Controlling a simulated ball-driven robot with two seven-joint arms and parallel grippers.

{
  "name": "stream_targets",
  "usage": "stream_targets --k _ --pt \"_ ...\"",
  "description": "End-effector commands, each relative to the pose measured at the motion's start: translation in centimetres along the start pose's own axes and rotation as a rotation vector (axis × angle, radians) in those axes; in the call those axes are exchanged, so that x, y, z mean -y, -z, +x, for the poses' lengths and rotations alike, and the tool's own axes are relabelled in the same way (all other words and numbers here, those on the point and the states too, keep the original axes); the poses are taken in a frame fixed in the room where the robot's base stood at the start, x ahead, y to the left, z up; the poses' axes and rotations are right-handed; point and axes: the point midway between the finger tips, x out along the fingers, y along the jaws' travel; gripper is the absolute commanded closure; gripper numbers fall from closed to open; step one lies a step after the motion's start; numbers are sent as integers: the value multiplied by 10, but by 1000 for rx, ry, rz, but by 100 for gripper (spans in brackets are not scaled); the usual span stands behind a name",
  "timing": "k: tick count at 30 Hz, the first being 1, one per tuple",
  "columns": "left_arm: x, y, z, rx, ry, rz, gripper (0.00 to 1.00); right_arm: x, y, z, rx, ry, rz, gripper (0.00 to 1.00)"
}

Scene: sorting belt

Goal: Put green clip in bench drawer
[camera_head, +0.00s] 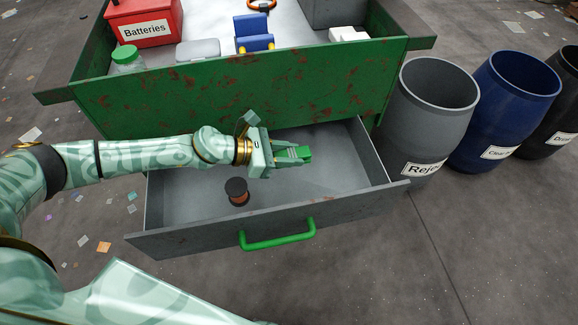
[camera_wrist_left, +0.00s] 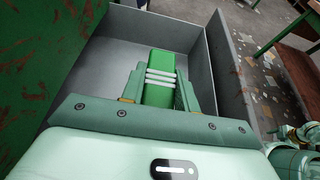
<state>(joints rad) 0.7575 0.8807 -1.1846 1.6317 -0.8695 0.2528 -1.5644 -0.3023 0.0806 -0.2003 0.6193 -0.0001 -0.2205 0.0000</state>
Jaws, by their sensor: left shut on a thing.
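The green clip (camera_head: 304,153) is held between the fingers of my left gripper (camera_head: 294,154), above the open bench drawer. In the left wrist view the green clip (camera_wrist_left: 159,80) shows pale bands and sits between the jaws of my left gripper (camera_wrist_left: 160,92), with the drawer's grey floor (camera_wrist_left: 115,52) beyond. The bench drawer (camera_head: 178,236) is pulled out, with a green handle (camera_head: 278,236) on its front. My right gripper is not in view.
A dark spool with a copper-coloured band (camera_head: 237,191) stands in the drawer. The green bench (camera_head: 240,92) rises behind, carrying a red Batteries box (camera_head: 145,20) and several other things. Grey (camera_head: 428,100), blue (camera_head: 508,105) and black barrels stand to the right.

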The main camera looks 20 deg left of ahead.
Motion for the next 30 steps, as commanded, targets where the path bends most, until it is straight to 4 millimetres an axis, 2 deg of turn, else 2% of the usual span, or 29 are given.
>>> stream_targets --k 2,4,10,17,22,27,30 --pt "-1 -4 0 -1 -7 0 91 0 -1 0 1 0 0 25" --pt "-2 0 3 -3 -11 -6 91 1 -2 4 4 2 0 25" --pt "-2 42 22 -8 -8 -13 91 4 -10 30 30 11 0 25" --pt "-3 61 30 -5 -9 -8 91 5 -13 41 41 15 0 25" --pt "-3 88 41 -6 -8 -10 91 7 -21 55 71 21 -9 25" --pt "-3 86 40 -3 -10 -5 91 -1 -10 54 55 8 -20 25" --pt "-3 85 40 -3 -10 -4 91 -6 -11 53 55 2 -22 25"
